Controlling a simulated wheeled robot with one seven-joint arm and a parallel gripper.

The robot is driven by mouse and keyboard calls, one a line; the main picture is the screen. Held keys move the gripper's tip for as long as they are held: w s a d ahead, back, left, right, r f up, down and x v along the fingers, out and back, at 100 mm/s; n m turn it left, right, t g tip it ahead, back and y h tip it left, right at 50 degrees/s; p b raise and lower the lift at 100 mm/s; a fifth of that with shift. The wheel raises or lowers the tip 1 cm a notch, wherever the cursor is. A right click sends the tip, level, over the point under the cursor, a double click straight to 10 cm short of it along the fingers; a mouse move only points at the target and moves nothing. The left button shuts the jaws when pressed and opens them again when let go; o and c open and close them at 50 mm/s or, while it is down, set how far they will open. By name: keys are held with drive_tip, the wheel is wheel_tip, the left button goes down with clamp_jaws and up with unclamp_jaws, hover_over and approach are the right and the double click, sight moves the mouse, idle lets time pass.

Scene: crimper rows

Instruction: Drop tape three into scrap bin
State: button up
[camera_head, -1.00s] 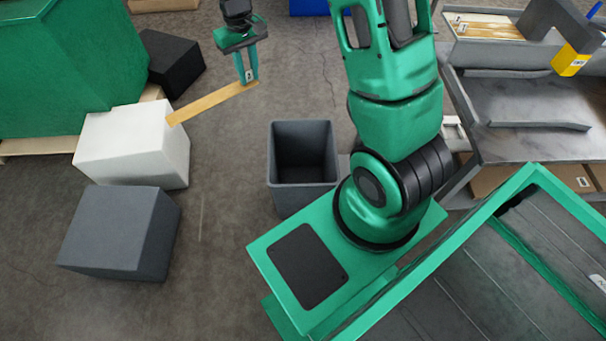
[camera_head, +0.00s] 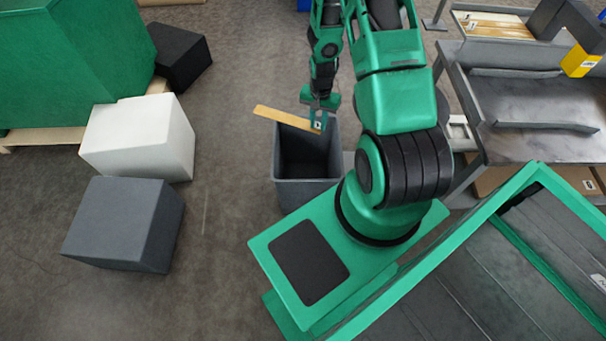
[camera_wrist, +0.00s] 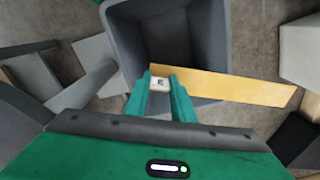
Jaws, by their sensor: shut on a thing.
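My gripper (camera_head: 319,119) is shut on one end of a flat yellow-tan strip (camera_head: 286,118), which looks like the tape. A small white label shows on the strip between the fingers. The strip points to the left from my gripper. An open grey bin (camera_head: 306,184) stands on the floor below. In the wrist view my gripper (camera_wrist: 161,84) and the tape (camera_wrist: 235,86) are over the mouth of the bin (camera_wrist: 216,40), and the strip's free end reaches past the rim. The tape hides part of the bin's inside. I cannot read a number on it.
A white block (camera_head: 138,138) and a grey block (camera_head: 124,223) lie left of the bin. A dark box (camera_head: 178,56) and a large green container (camera_head: 65,65) stand behind them. A grey workbench (camera_head: 530,100) is at the right. Floor between the blocks and bin is clear.

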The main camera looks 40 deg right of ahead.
drive_tip(key=s+d+f+m, duration=0.1)
drive_tip(key=s+f, duration=0.1)
drive_tip(key=f, duration=0.3)
drive_tip(key=s+d+f+m, duration=0.1)
drive_tip(key=s+f+m, duration=0.1)
drive_tip(key=f, duration=0.4)
drive_tip(key=shift+s+f, duration=0.25)
drive_tip(key=shift+s, duration=0.55)
drive_tip(key=o, duration=1.1)
drive_tip(key=shift+c, duration=0.2)
drive_tip(key=shift+r, duration=0.15)
wheel_tip(320, 180, up, 10)
drive_tip(key=shift+r, duration=0.25)
